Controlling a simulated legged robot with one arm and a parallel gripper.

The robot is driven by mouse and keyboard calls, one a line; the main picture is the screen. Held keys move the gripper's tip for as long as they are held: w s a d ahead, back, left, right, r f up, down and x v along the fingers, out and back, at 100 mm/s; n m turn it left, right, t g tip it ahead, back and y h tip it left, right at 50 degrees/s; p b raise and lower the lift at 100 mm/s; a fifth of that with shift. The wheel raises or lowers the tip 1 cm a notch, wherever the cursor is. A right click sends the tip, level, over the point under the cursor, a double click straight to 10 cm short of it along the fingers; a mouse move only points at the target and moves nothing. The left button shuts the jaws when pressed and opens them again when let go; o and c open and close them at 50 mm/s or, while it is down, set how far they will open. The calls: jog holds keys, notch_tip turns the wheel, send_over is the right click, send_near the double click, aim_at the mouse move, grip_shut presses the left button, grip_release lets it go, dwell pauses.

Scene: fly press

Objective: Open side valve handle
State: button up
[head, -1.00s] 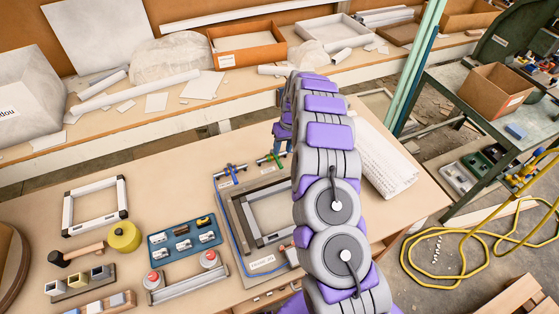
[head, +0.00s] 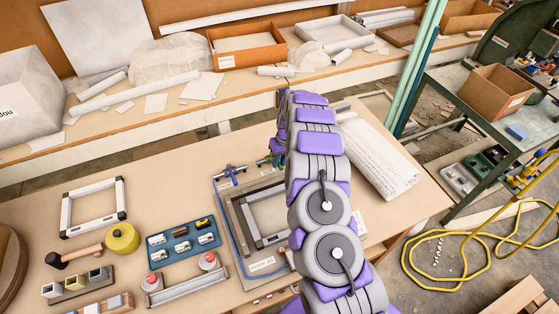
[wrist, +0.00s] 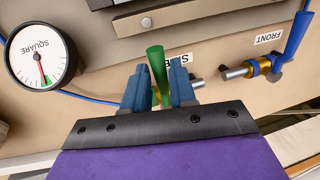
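The side valve's green handle (wrist: 156,68) stands up in the middle of the wrist view, in front of a partly hidden label. My gripper (wrist: 160,78) has its two blue fingers on either side of this handle. A gap shows between the fingers, so they look open around it. Whether either finger touches the handle is not clear. The valve body is mostly hidden behind the fingers. In the head view my arm covers most of the gripper and the side valve.
The front valve's blue handle (wrist: 295,38) is at right in the wrist view, beside the FRONT label (wrist: 268,37). A SQUARE gauge (wrist: 40,54) is at left. In the head view, a grey frame fixture (head: 240,228) lies left of my arm, and a paper roll (head: 382,165) lies right.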

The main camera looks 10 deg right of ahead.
grip_shut()
